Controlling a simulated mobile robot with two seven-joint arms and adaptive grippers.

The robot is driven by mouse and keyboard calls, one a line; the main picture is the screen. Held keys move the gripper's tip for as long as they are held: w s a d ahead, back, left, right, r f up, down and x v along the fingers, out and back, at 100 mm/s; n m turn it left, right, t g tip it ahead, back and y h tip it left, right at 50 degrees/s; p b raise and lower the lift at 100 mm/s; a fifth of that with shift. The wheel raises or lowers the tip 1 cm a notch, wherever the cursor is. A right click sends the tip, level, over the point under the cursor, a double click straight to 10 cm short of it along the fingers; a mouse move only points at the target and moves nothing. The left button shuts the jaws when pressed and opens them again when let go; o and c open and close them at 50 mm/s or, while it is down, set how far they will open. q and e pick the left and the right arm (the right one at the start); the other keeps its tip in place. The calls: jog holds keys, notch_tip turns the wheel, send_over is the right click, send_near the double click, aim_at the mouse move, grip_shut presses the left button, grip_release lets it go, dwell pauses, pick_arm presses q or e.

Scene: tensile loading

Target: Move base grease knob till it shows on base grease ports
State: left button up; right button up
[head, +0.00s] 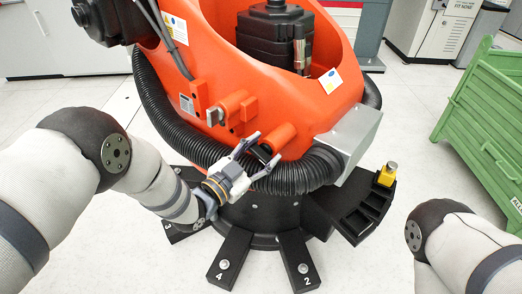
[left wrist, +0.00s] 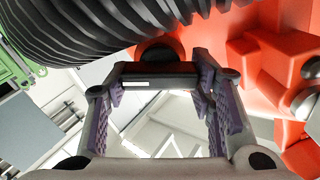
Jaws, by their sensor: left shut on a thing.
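The robot base unit is a large orange casting (head: 235,75) on a black foot. My left gripper (head: 265,150) reaches in from the left to the front of the casting, below a short orange cylinder (head: 279,137). Its fingers are shut on a dark part at the cylinder's end, which I take to be the base grease knob (head: 262,153). In the left wrist view this dark bar (left wrist: 155,83) with a small white mark spans between the purple finger pads. The base grease ports cannot be told apart. My right gripper is out of view; only part of that arm shows.
A thick black corrugated hose (head: 210,147) runs close around the gripper and also shows in the left wrist view (left wrist: 110,22). A grey metal box (head: 350,135) and a yellow block (head: 388,173) are to the right. A green crate (head: 485,125) stands far right.

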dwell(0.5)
pick_arm(q)
jog(key=o, duration=1.2)
